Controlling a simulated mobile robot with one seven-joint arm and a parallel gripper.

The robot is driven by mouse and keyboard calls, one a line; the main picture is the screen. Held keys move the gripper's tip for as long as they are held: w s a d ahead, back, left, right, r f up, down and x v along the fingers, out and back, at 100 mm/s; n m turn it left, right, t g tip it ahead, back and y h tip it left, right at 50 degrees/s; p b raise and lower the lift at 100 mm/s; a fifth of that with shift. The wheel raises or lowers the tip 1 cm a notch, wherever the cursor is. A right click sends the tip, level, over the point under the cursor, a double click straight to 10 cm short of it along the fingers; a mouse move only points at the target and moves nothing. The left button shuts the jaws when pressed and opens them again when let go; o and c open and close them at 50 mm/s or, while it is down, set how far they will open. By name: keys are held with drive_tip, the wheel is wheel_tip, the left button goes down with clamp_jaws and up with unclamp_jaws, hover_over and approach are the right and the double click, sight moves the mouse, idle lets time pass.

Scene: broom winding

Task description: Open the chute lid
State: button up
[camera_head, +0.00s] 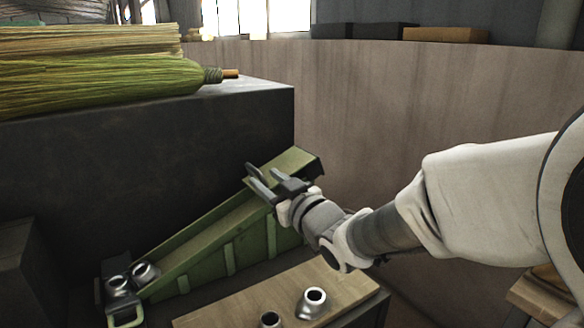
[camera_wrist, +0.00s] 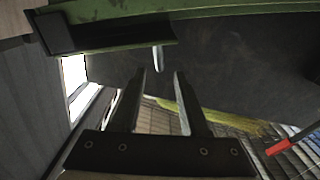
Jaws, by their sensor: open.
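The green chute (camera_head: 215,230) slopes from the lower left up to the right in the head view. Its upper end has a dark end piece (camera_head: 311,160); I cannot tell for certain which part is the lid. In the wrist view a green edge (camera_wrist: 220,12) with a dark panel (camera_wrist: 110,36) crosses the top. A short pale peg (camera_wrist: 158,58) hangs below it. My gripper (camera_head: 258,180) is at the chute's upper end, open and empty. In the wrist view the fingertips (camera_wrist: 159,80) are spread, with the peg in line with the gap.
More collars (camera_head: 313,302) stand on a wooden-topped block (camera_head: 245,304) in front. Brooms (camera_head: 100,88) lie on a dark bench (camera_head: 200,130) behind. A curved wall (camera_head: 400,105) stands at the right.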

sight(245, 163)
drive_tip(key=b+x, duration=0.1)
drive_tip(key=x, duration=0.9)
drive_tip(key=shift+c, duration=0.2)
drive_tip(key=shift+s, duration=0.1)
clamp_jaws()
idle(1.0)
